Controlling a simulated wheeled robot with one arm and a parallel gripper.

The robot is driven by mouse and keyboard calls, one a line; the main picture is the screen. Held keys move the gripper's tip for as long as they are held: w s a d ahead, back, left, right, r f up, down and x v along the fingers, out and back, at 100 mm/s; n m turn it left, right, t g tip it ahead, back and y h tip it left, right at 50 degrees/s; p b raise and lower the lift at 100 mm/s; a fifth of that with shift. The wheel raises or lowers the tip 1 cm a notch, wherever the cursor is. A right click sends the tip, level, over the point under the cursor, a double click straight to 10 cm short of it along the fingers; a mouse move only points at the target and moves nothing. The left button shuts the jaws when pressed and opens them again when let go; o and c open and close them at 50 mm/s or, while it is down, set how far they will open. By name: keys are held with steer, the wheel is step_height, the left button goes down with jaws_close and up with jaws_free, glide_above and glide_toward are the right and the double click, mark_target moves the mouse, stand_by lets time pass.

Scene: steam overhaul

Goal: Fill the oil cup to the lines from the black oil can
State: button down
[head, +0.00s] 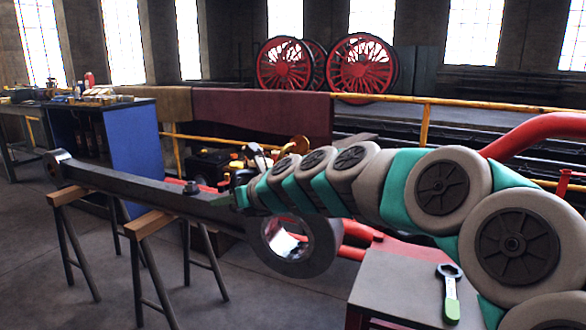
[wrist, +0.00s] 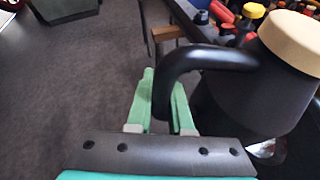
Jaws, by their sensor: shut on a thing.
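My gripper (wrist: 162,98) has its green fingers shut on the curved black handle (wrist: 208,56) of the black oil can (wrist: 235,100). The can has a tan lid (wrist: 292,42) and fills the right of the wrist view; its spout cannot be made out. In the head view my gripper (head: 240,198) is at the arm's far end, close to the long dark rod. I cannot pick out the can clearly there. A small dark cup-like fitting (head: 190,188) stands on the rod, left of my gripper; it looks like the oil cup. Its lines and oil level are too small to see.
The rod (head: 135,189) lies across wooden-topped trestles (head: 150,223), its large ring end (head: 310,262) below my arm. A wrench with a green handle (head: 450,300) lies on a red-sided stand (head: 405,285) at the right. A blue-sided workbench (head: 130,150) stands behind. The left floor is clear.

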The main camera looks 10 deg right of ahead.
steer(key=shift+s+a+r+m+g+p, duration=0.25)
steer(key=shift+r+p, duration=0.25)
steer(key=shift+p, duration=0.7)
steer(key=shift+s+a+r+m+g+p, duration=0.1)
steer(key=shift+r+m+p, duration=0.35)
steer(key=shift+p, duration=0.7)
steer(key=shift+y, duration=0.3)
steer(key=f+n+b, duration=0.1)
steer(key=w+d+f+n+t+h+b, duration=0.1)
steer(key=f+b, duration=0.1)
steer(key=shift+w+d, duration=0.1)
steer(key=shift+r, duration=0.15)
steer(key=shift+r+p, duration=0.3)
steer(key=shift+p, duration=0.55)
steer(key=shift+s+a+r+m+p, duration=0.25)
steer(key=shift+r+m+p, duration=0.1)
steer(key=shift+p, duration=0.35)
